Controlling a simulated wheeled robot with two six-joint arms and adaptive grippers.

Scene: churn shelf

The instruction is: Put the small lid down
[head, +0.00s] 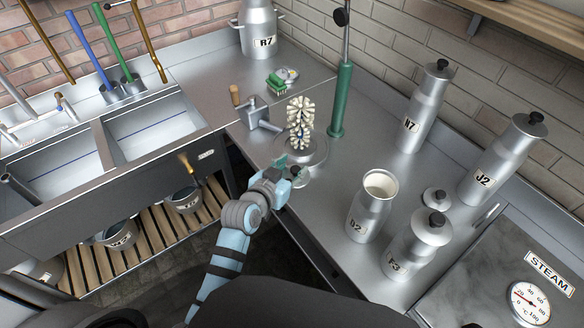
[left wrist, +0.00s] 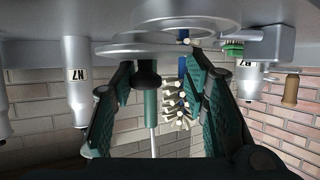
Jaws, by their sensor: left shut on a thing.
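My left gripper (head: 283,174) is at the front edge of the steel counter. It is shut on the small lid (head: 300,178), a silver disc, which it holds near the round metal plate (head: 318,153) under the brush. Whether the lid touches the counter I cannot tell. In the left wrist view, which looks upside down, the left gripper's fingers (left wrist: 160,90) flank the lid's black knob (left wrist: 147,76), and the lid's disc (left wrist: 140,50) shows beyond it. My right gripper is not in view.
A brush (head: 300,118) and a green-handled tool (head: 342,100) stand behind. Bare counter (head: 335,190) lies left of D2.

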